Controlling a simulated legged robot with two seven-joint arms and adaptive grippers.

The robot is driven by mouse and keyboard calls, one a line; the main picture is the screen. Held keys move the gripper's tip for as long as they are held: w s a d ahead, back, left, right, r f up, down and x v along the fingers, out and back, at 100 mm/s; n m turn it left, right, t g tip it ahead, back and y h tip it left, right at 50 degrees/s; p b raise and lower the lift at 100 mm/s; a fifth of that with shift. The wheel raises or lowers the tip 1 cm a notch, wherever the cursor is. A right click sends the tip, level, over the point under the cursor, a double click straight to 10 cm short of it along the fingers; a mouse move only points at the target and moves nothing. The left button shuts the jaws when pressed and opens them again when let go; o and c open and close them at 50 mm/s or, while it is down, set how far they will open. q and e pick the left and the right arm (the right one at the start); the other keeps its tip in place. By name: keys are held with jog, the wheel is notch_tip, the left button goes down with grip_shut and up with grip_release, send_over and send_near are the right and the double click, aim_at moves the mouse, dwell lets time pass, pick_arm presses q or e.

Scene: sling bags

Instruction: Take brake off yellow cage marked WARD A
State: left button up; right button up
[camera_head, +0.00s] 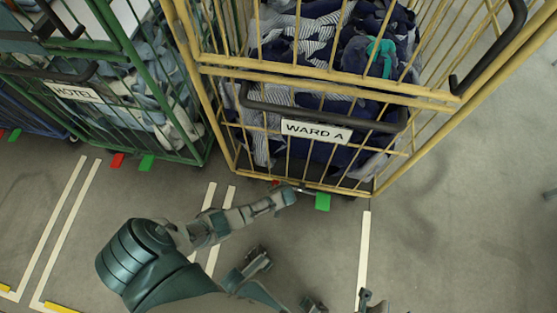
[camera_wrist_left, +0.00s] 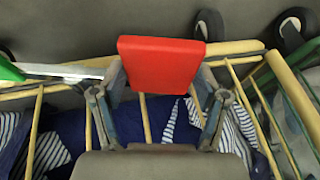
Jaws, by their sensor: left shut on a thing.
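The yellow cage (camera_head: 330,75) with the WARD A sign (camera_head: 316,131) stands upper centre in the head view, full of dark blue and striped cloth. A red pedal (camera_head: 275,182) and a green pedal (camera_head: 322,201) sit at its bottom front edge. My left gripper (camera_head: 283,193) is at the red pedal and partly hides it. In the left wrist view, the left gripper's fingers (camera_wrist_left: 163,105) are shut on the sides of the red pedal (camera_wrist_left: 162,62); the green pedal (camera_wrist_left: 10,71) is at the left edge. My right gripper (camera_head: 340,302) is cut off at the bottom; its opening is unclear.
A green cage (camera_head: 207,130) marked HOTEL stands left, with its own red pedal (camera_head: 117,160) and green pedal (camera_head: 147,163). A blue cage (camera_head: 35,118) is at the far left. White lines mark the floor; the floor (camera_head: 460,230) is clear at right.

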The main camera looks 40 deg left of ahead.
pick_arm(q)
jog(key=shift+w+d+r, duration=0.25)
jog(key=shift+w+r, duration=0.15)
jog(key=shift+w, duration=0.2)
jog(key=o, duration=1.5)
jog(key=shift+o, duration=0.8)
jog(key=shift+s+f, duration=0.1)
jog(key=shift+s, duration=0.1)
jog(key=shift+s, duration=0.1)
jog(key=shift+r, duration=0.25)
jog(key=v, duration=1.1)
jog(key=shift+r, duration=0.15)
